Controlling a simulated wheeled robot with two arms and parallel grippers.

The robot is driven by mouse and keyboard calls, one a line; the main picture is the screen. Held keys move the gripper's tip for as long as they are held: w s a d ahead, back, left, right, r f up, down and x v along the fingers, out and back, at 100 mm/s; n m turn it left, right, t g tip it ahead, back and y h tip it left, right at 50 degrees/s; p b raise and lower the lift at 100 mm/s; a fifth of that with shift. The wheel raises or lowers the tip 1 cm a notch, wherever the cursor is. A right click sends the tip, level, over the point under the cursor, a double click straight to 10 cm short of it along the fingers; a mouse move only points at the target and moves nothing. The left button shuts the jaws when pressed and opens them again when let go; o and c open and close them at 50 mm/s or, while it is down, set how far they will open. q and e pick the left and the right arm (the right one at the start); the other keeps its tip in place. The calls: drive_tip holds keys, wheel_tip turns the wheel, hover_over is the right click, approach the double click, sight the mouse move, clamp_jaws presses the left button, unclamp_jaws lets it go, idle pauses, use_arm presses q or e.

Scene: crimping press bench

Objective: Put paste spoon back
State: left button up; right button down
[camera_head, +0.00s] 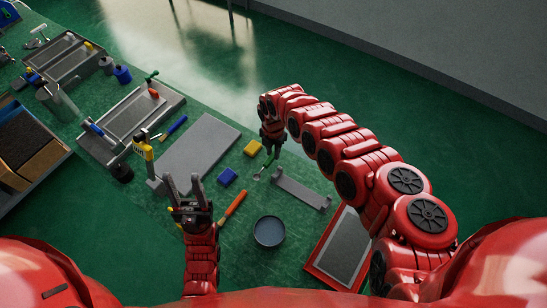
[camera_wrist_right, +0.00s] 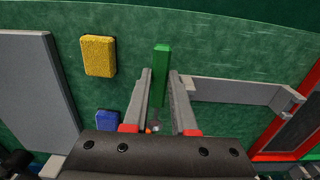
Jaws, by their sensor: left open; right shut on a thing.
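The paste spoon has a green handle (camera_wrist_right: 161,75), which stands between the fingertips of my right gripper (camera_wrist_right: 161,80) in the right wrist view. In the head view my right gripper (camera_head: 271,140) is shut on it, with a thin pale end (camera_head: 259,176) showing below, near the bench. My left gripper (camera_head: 183,186) is open and empty at the lower left.
A round grey-blue dish (camera_head: 269,231) and an orange-handled tool (camera_head: 233,206) lie nearer me. Yellow (camera_head: 252,148) and blue (camera_head: 227,177) blocks sit beside a grey plate (camera_head: 200,150). A red-framed panel (camera_head: 342,248) is at the right. Trays (camera_head: 130,118) fill the left.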

wheel_tip(320, 180, down, 4)
drive_tip(key=shift+s+d+b, duration=0.1)
drive_tip(key=shift+b, duration=0.25)
drive_tip(key=shift+r, duration=0.1)
drive_tip(key=c, duration=1.2)
unclamp_jaws()
drive_tip(key=o, duration=0.5)
